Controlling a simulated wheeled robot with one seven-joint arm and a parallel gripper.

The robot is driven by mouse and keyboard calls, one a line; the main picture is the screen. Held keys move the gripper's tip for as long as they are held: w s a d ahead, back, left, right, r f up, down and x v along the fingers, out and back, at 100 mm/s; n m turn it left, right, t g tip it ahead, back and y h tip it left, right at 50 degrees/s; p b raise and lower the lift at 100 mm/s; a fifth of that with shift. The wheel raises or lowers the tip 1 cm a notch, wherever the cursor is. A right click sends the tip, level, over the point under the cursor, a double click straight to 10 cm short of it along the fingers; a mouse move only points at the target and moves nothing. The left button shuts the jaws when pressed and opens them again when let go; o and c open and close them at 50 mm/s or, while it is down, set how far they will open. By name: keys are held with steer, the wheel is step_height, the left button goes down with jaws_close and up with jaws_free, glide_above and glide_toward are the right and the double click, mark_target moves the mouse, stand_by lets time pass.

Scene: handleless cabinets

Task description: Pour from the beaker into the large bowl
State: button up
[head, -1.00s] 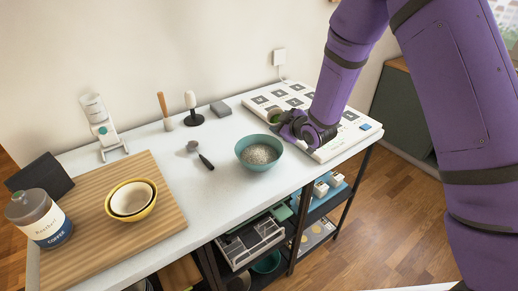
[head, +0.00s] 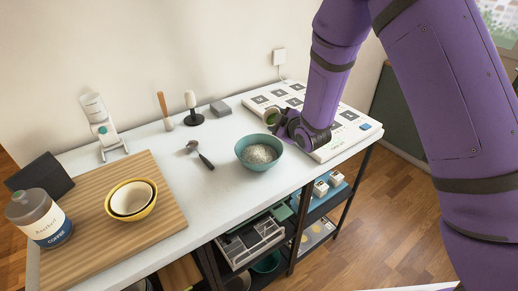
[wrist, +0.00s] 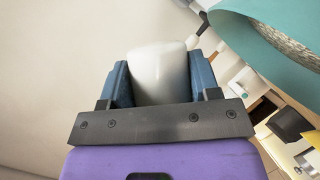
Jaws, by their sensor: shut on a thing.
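My gripper (head: 284,122) is shut on the beaker (head: 271,117), above the right side of the counter. The beaker is tilted, and its round mouth with something greenish inside shows in the head view. In the wrist view the pale beaker (wrist: 160,75) sits between the two blue-grey fingers; its contents are hidden there. The large teal bowl (head: 250,166) stands upright on the counter, just left of and nearer than the beaker. It holds pale grains. Its rim also shows at the top right of the wrist view (wrist: 240,35). No falling stream is visible.
A white panel with dark squares (head: 350,134) lies under my arm. A dark-handled scoop (head: 204,158) lies left of the teal bowl. A wooden board (head: 172,205) carries nested yellow and cream bowls (head: 150,207) and a coffee jar (head: 38,216). A tamper (head: 192,118) stands behind.

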mark_target(274, 125)
steer(key=shift+a+r, duration=0.1)
steer(key=shift+f+n+t, duration=0.4)
steer(key=shift+n+t, duration=0.1)
steer(key=shift+n, duration=0.2)
stand_by(0.5)
steer(key=shift+s+r+n+t+h, duration=0.1)
steer(key=shift+r+n+t+h, duration=0.25)
steer(key=shift+n, duration=0.25)
stand_by(0.7)
steer(key=shift+a+f+n+t+p, duration=0.1)
steer(key=shift+f+n+t+p, duration=0.3)
steer(key=shift+n, duration=0.3)
stand_by(0.6)
steer(key=shift+s+a+r+n+t, duration=0.3)
steer(key=shift+s+a+n+t, duration=0.05)
steer(key=shift+s+a+n, duration=0.3)
stand_by(0.7)
steer(key=shift+s+a+f+n+t+p, duration=0.15)
steer(key=shift+f+n+t+p, duration=0.25)
steer(key=shift+n, duration=0.35)
stand_by(0.7)
steer(key=shift+s+a+r+n+t, duration=0.15)
steer(key=shift+r+n+t, duration=0.25)
steer(key=shift+r+n, duration=0.45)
stand_by(0.4)
